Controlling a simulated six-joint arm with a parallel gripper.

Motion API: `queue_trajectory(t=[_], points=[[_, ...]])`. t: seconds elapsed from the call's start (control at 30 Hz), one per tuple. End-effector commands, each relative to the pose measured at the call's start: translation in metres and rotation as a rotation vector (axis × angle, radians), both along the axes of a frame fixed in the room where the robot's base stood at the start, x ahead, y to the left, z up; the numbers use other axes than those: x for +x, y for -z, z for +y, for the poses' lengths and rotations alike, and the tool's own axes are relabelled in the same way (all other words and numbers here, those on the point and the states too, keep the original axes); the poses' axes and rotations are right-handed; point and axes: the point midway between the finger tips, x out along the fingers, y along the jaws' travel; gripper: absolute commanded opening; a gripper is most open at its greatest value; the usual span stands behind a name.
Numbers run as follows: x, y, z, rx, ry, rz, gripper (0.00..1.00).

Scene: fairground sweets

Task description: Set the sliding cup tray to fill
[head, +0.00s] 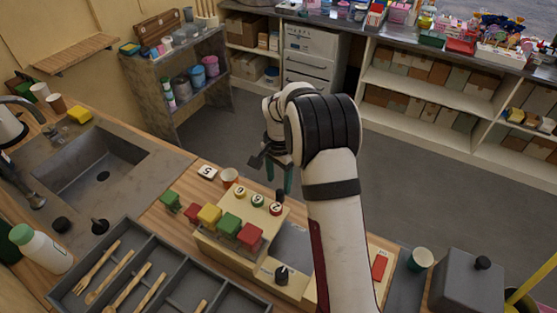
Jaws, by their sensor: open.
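A wooden stand (222,253) on the counter carries coloured blocks and round numbered discs. Beside it is a grey plate (293,242), partly hidden by my arm, with a black knob (281,274) in front of it. I cannot tell for sure whether this plate is the sliding cup tray; no fill marking is readable. My gripper (279,178) is open and empty, its teal fingers pointing down beyond the stand, close to the counter's far edge. It appears apart from everything. My arm hides part of the counter to the right of the stand.
A paper cup (230,177) and a white numbered piece (207,173) stand left of my gripper. A cutlery tray (155,278) and a sink (95,172) are at left. Open floor lies beyond.

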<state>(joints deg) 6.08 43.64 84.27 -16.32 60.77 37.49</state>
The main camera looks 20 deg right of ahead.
Motion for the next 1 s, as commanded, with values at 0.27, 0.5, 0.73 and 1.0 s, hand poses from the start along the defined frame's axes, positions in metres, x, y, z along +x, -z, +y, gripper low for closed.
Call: queue_trajectory(t=[0.27,0.5,0.73,1.0], points=[[0.001,-0.078,0.000,0.000,0.000,-0.006,0.61],[0.000,-0.102,0.001,0.002,0.000,-0.003,0.61],[0.000,-0.102,0.001,0.001,0.000,-0.002,0.61],[-0.027,-0.123,0.011,0.014,-0.051,-0.005,0.61]])
